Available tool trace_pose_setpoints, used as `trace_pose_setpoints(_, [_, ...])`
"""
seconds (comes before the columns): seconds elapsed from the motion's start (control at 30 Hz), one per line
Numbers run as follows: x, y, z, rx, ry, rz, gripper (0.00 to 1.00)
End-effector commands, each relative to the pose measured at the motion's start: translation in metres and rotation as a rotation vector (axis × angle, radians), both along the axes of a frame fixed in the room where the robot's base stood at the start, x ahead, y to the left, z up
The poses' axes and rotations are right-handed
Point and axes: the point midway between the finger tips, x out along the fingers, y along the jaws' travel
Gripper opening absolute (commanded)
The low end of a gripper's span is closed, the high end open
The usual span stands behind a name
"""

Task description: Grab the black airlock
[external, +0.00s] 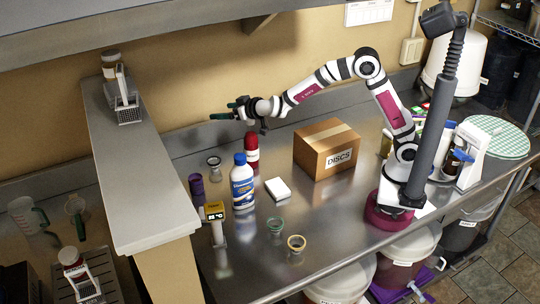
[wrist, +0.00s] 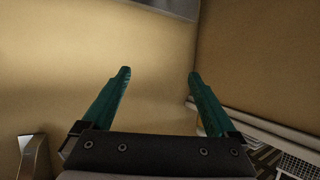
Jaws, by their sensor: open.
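A small clear cup-like piece with a dark rim (external: 214,163) stands upright on the steel counter, left of the white-and-blue bottle; it looks like the black airlock. Similar pieces with a green rim (external: 275,225) and a yellow rim (external: 296,243) stand nearer the front edge. My gripper (external: 226,111) is raised well above the counter, pointing left, up and behind the dark-rimmed piece in the picture. In the wrist view its two teal fingers (wrist: 158,74) are wide apart with nothing between them. The dark-rimmed piece is not visible in the wrist view.
A white-and-blue bottle (external: 242,184), a red bottle (external: 252,152), a purple cylinder (external: 197,187) and a yellow-topped display (external: 215,213) stand close by. A white block (external: 278,189) and a cardboard box (external: 326,150) are to the right. A raised ledge (external: 150,190) borders the left.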

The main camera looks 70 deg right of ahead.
Motion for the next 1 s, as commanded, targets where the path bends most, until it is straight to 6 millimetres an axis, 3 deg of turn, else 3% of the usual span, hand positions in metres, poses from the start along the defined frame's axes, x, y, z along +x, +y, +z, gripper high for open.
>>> trace_pose_setpoints(0.1, [-0.001, -0.002, -0.061, -0.012, 0.011, -0.005, 0.93])
trace_pose_setpoints(0.2, [-0.001, -0.002, -0.108, -0.009, 0.007, -0.004, 0.93])
trace_pose_setpoints(0.6, [-0.001, -0.001, -0.210, -0.006, 0.002, -0.004, 0.93])
trace_pose_setpoints(0.7, [0.002, -0.002, -0.227, -0.004, -0.003, -0.005, 0.93])
trace_pose_setpoints(0.83, [0.018, -0.008, -0.232, -0.003, -0.003, -0.007, 0.93])
trace_pose_setpoints(1.0, [0.050, -0.019, -0.245, -0.002, -0.004, -0.007, 0.93])
